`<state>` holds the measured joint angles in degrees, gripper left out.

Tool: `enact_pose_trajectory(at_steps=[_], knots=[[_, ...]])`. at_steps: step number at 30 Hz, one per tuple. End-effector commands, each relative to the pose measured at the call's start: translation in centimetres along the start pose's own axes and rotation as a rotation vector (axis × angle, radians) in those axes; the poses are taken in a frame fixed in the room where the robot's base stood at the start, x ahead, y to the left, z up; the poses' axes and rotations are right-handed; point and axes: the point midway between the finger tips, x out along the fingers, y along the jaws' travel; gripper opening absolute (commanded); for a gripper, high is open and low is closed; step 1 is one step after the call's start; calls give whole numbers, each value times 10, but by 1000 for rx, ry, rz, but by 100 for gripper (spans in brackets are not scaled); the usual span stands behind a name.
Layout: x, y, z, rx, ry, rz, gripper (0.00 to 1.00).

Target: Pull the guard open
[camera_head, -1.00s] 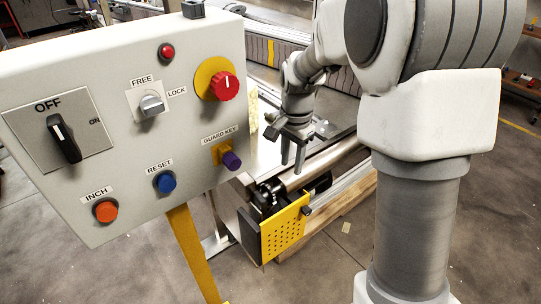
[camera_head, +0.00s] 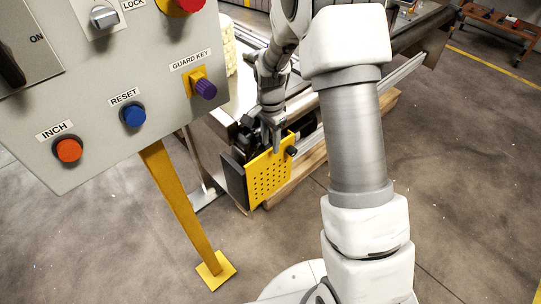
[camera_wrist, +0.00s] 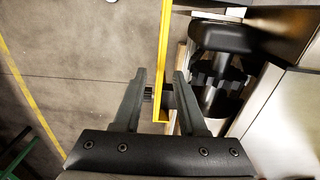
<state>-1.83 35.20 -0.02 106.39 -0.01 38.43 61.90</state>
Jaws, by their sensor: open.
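The guard is a yellow perforated plate (camera_head: 267,178) at the end of the conveyor frame, below and behind the control panel. A small black knob (camera_head: 291,151) sits on its upper right part. My gripper (camera_head: 271,145) points down at the guard's top edge. In the wrist view the guard (camera_wrist: 163,45) shows edge-on as a thin yellow strip, between the fingers of my gripper (camera_wrist: 160,75). The fingers stand open with gaps on both sides of the plate. The black knob (camera_wrist: 148,93) shows between the left finger and the plate; contact cannot be told.
A grey control panel (camera_head: 120,75) on a yellow post (camera_head: 180,205) stands close on the left. The conveyor frame (camera_head: 405,72) runs back to the right. Wooden timber (camera_head: 305,170) lies under it. The concrete floor (camera_head: 470,190) at right is clear.

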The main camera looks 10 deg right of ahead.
Motion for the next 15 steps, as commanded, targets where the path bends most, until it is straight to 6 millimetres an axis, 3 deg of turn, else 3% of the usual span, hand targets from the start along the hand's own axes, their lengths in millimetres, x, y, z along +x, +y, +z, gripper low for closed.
enact_pose_trajectory(at_steps=[1,6,15], knots=[[14,1,0,0,-1,3,41],[38,0,0,1,-1,1,41],[50,0,0,0,0,-1,41]])
